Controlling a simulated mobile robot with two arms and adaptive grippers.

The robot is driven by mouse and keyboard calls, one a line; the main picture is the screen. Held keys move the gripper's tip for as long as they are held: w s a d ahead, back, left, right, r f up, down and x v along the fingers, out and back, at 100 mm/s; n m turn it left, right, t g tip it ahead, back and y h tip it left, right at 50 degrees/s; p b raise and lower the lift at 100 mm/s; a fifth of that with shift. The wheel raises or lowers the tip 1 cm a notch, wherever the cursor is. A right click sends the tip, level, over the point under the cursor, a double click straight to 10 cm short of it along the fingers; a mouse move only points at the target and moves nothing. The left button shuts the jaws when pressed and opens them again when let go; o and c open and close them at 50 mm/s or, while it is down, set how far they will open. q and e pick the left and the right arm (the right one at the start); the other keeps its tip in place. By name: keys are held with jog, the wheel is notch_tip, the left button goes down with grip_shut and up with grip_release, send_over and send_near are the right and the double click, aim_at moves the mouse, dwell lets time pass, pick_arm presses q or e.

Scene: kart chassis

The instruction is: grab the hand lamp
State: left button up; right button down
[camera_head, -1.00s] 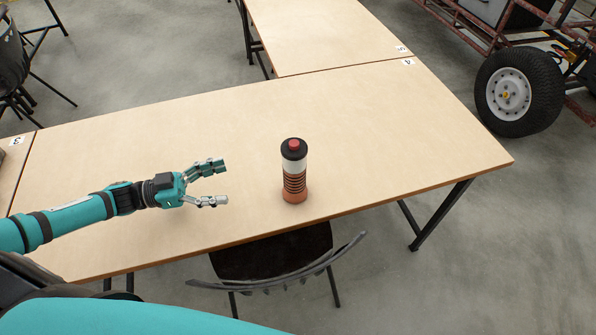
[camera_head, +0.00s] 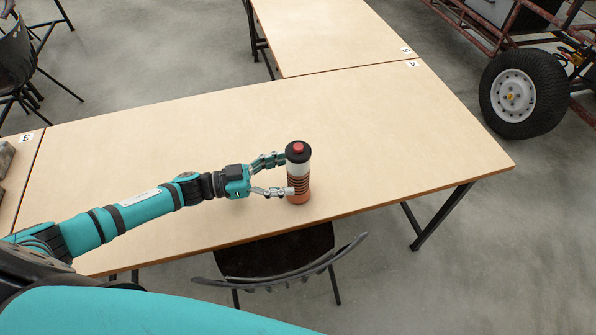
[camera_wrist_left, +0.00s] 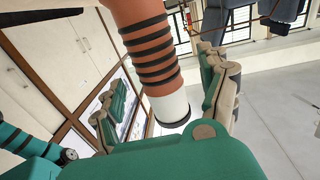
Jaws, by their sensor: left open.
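The hand lamp (camera_head: 299,172) stands upright on the wooden table near its front edge. It has an orange base with black rings, a white band and a black top with a red cap. My left gripper (camera_head: 284,175) is open, with its fingers reaching to either side of the lamp. The near fingertip overlaps the lamp's lower part in the head view; I cannot tell whether it touches. In the left wrist view the lamp (camera_wrist_left: 151,55) lies between the two spread fingers. My right gripper is not in view.
The table (camera_head: 400,130) is clear around the lamp. A chair (camera_head: 275,255) stands at its front edge, close below the lamp. A second table (camera_head: 330,35) adjoins behind. A kart wheel (camera_head: 515,97) is on the floor at the right. Dark blocks (camera_head: 5,157) sit at the far left.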

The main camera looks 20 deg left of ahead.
aim_at(298, 171)
pick_arm(q)
jog(key=x, duration=0.4)
jog(key=shift+s+r+p, duration=0.1)
jog(key=shift+r+p, duration=0.05)
jog(key=shift+p, duration=0.25)
jog(key=c, duration=1.5)
jog(key=shift+c, duration=0.4)
jog(key=shift+r, duration=0.15)
